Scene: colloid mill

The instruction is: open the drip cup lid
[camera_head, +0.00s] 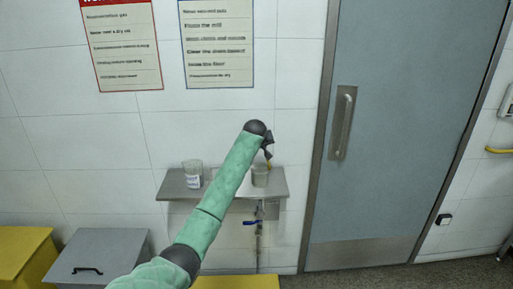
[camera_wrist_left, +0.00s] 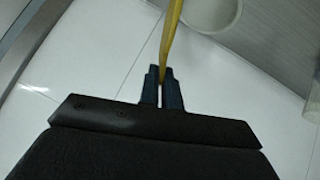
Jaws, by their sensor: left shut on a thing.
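My left arm reaches across the head view to a small wall shelf. Its dark gripper (camera_head: 268,148) is above a grey cup (camera_head: 260,178) on the shelf's right part. In the left wrist view the fingers (camera_wrist_left: 161,82) are shut on a thin yellow strip (camera_wrist_left: 171,35), which runs up past the top edge. It shows as a small yellow bit (camera_head: 268,163) below the gripper in the head view. I cannot make out a separate lid or tell whether the strip belongs to one. My right gripper is out of view.
The metal shelf (camera_head: 176,186) also holds a labelled clear beaker (camera_head: 193,175) at left. A blue-handled valve (camera_head: 251,222) is below it. A closed grey door (camera_head: 410,130) stands at right. Yellow and grey bins (camera_head: 100,243) stand at lower left.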

